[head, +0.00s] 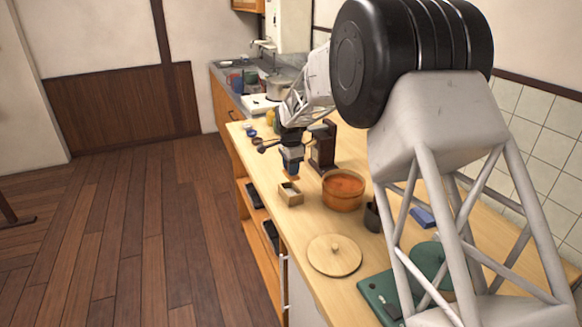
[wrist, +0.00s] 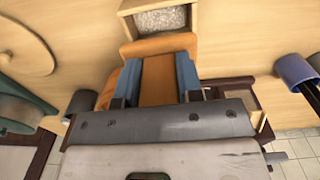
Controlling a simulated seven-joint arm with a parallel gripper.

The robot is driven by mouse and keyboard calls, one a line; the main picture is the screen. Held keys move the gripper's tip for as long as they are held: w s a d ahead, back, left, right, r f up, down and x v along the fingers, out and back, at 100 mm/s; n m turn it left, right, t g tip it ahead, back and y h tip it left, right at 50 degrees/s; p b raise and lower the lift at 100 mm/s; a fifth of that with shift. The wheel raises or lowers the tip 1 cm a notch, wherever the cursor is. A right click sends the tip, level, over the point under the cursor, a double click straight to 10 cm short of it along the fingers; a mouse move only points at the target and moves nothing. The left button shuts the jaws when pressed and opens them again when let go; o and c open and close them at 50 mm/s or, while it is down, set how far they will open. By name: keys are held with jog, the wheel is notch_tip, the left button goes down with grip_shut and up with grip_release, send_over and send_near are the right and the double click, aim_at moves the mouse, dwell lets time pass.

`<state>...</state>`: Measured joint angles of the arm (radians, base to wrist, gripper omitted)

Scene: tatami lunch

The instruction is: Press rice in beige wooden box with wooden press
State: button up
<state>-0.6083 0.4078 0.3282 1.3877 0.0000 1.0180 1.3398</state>
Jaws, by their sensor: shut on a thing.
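The beige wooden box (head: 291,199) stands on the counter near its front edge, open at the top, with white rice (head: 290,189) inside. In the wrist view the box (wrist: 194,16) is at the top, partly cut off, and the rice (wrist: 160,19) fills its inside. My gripper (head: 292,166) is shut on the orange-brown wooden press (wrist: 158,45), between its two blue fingers (wrist: 158,75). The press (head: 293,178) is just above and behind the box in the head view. Whether it touches the box is hard to tell.
A round wooden tub (head: 343,204) with orange contents stands right of the box. A round wooden lid (head: 334,262) lies nearer. A dark brown stand (head: 324,146) is close behind my gripper. A dark cup (head: 372,216) and green board (head: 378,293) are farther right.

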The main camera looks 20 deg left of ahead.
aim_at(291, 193)
jog(key=shift+f, duration=1.75)
jog(key=shift+f, duration=2)
dwell(3.8)
jog(key=shift+r, duration=0.25)
